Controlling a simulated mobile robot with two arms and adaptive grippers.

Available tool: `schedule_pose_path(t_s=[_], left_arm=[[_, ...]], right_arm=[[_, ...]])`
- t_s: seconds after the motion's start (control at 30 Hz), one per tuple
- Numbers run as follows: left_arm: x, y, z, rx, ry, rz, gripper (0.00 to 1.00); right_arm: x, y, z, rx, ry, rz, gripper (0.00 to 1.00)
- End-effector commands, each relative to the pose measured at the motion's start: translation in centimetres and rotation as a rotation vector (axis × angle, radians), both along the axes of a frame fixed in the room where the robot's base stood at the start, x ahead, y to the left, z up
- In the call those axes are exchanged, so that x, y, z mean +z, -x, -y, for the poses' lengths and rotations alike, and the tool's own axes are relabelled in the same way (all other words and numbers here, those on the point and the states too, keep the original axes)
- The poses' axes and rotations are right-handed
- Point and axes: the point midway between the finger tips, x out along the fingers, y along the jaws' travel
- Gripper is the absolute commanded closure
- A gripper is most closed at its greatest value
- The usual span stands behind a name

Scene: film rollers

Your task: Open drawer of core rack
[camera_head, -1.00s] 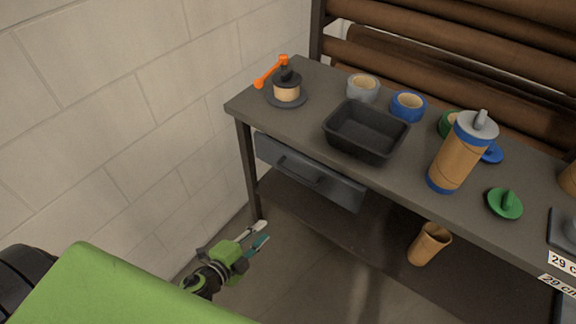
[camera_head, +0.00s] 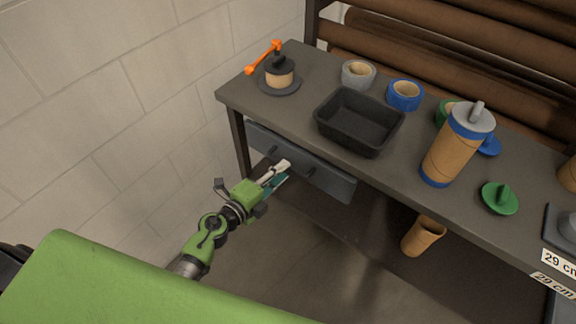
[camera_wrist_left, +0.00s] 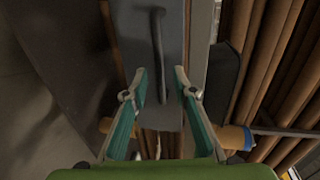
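The drawer (camera_head: 325,176) is a dark blue-grey front under the left part of the rack's worktop (camera_head: 240,98). It looks shut. My left gripper (camera_head: 284,172) is open and empty in front of the drawer. In the wrist view its fingers (camera_wrist_left: 162,80) stand either side of the handle's lower end. I cannot tell whether they touch it. My right gripper is not in view.
On the worktop stand a black tray (camera_head: 338,138), a reel with an orange crank (camera_head: 279,78), tape rolls (camera_head: 404,94) and a tan cylinder (camera_head: 450,155). A tan cup (camera_head: 422,236) stands below. A block wall (camera_head: 100,90) is close on the left.

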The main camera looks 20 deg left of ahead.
Motion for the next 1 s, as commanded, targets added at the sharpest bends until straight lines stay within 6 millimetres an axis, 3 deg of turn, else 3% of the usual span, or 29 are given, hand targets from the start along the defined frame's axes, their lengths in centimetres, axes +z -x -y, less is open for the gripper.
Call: schedule_pose_path(t_s=[0.23,0.63,0.73,1.0], left_arm=[[-0.7,-3.0,1.1,0.000,0.000,0.001,0.75],[-0.8,-3.6,1.3,0.000,0.000,0.000,0.75],[-0.8,-3.6,1.3,0.000,0.000,0.000,1.00],[-0.8,-3.6,1.2,0.000,0.000,-0.001,1.00]], right_arm=[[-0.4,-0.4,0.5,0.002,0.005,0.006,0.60],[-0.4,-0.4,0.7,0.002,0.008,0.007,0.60],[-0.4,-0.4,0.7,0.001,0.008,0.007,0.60],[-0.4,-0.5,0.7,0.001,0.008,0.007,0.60]])
